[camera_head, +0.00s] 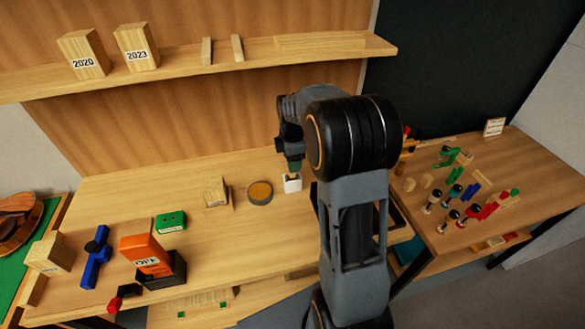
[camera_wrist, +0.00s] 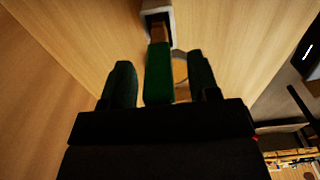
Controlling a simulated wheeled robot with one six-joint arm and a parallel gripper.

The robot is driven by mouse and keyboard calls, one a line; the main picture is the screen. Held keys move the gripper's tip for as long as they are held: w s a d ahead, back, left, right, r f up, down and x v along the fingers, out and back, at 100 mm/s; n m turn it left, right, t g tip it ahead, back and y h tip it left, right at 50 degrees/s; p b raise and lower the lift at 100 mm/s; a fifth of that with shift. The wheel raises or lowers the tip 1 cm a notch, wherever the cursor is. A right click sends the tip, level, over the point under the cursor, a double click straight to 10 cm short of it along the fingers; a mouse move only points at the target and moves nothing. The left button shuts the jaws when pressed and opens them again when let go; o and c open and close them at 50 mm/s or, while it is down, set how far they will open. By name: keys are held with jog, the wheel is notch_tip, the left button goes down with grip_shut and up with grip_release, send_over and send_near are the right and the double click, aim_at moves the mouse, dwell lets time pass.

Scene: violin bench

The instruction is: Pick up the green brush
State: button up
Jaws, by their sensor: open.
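The green brush (camera_wrist: 158,72) stands in a small white holder (camera_wrist: 170,32), with a brown part reaching into the holder's opening. The holder also stands on the bench in the head view (camera_head: 292,185). My gripper (camera_wrist: 160,78) is open, with one finger on each side of the brush's green handle. A gap shows between the handle and each finger. In the head view my gripper (camera_head: 294,164) is just above the holder, and the brush is mostly hidden there.
A round tin (camera_head: 260,193) and a wooden block (camera_head: 215,192) stand left of the holder. A green box (camera_head: 171,222) and an orange box (camera_head: 144,254) are further left. A shelf (camera_head: 190,68) runs above the bench. A side table (camera_head: 540,180) holds clamps.

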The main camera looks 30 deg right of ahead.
jog(key=shift+f, duration=0.55)
jog(key=shift+c, duration=0.3)
jog(key=c, duration=1)
jog(key=shift+o, duration=0.2)
